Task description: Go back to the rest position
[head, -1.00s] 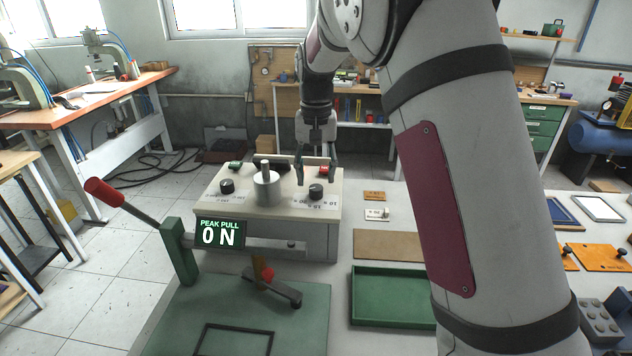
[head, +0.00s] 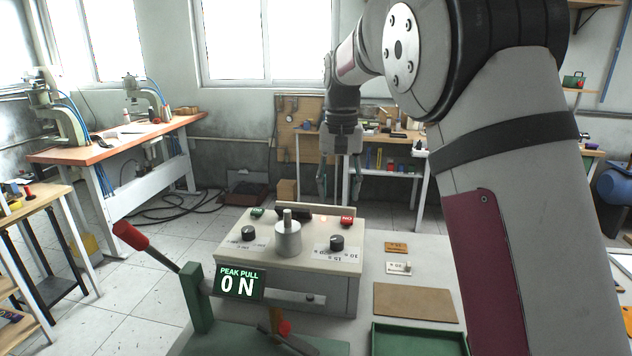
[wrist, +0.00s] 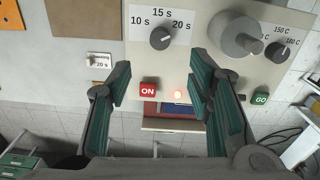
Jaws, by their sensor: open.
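My gripper (head: 339,172) is open and empty, raised above the far side of the control box (head: 300,287) in the head view. In the wrist view my gripper (wrist: 161,100) shows its two green-padded fingers spread wide, with nothing between them. Between and beyond the fingers are a red ON button (wrist: 148,88) and a small lit lamp (wrist: 178,95) on the box. The box also carries two black knobs, a grey cylinder (head: 287,238) and a green GO button (wrist: 261,99). No finger appears to touch the box.
A pull tester with a red-handled lever (head: 131,236) and a "0 N" display (head: 238,282) stands in front. A green tray (head: 420,340) and a brown board (head: 414,302) lie to the right. Workbenches line the room. The air around my gripper looks clear.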

